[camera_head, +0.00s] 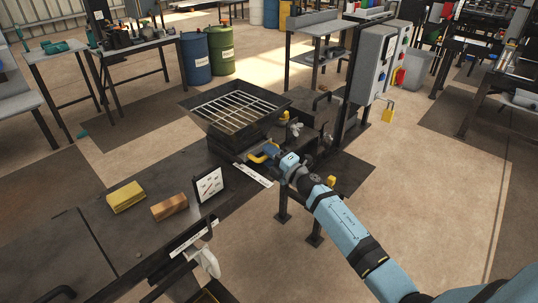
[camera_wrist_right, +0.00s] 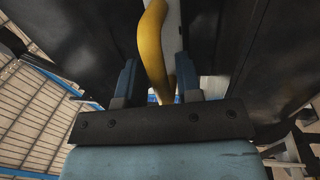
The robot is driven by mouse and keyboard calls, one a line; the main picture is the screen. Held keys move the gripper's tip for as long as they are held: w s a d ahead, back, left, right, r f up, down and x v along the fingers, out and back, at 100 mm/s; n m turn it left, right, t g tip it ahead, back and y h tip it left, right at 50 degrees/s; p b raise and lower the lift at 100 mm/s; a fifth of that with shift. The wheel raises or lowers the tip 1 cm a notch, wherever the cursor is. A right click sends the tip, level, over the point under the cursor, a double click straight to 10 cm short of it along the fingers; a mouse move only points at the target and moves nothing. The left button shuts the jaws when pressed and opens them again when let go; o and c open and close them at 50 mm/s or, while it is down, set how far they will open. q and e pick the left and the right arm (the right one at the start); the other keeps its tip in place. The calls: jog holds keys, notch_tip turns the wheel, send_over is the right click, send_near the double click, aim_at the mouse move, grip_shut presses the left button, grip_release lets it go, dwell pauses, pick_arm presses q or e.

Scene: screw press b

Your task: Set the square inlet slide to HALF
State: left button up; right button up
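The square inlet slide appears to be the part with a curved yellow handle (camera_head: 262,153) beneath the black square hopper with a grate (camera_head: 215,122). A white marked strip (camera_head: 252,173) lies beside it; its marks are too small to read. My right gripper (camera_head: 276,154) is at the handle. In the right wrist view, the yellow handle (camera_wrist_right: 154,45) passes between my two blue fingers (camera_wrist_right: 157,82). The fingers stand apart, with a gap on the left side of the handle; contact on the right is unclear. The slide plate is mostly hidden. My left gripper is out of view.
A yellow sponge-like block (camera_head: 126,196), a brown block (camera_head: 169,207) and a white card stand (camera_head: 208,186) are on the dark bench left of the hopper. A grey control cabinet (camera_head: 374,62) stands behind right. Open floor lies to the right.

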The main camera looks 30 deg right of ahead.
grip_shut()
jog(key=v, duration=0.3)
jog(key=r+p+v, duration=0.1)
jog(key=v, duration=0.1)
jog(key=shift+s+f, duration=0.1)
jog(key=shift+o, duration=1.4)
grip_release()
jog(key=b+v, duration=0.1)
jog(key=v, duration=1.2)
jog(key=shift+s+b, duration=0.3)
jog(key=shift+s, duration=0.05)
jog(key=shift+d, duration=0.15)
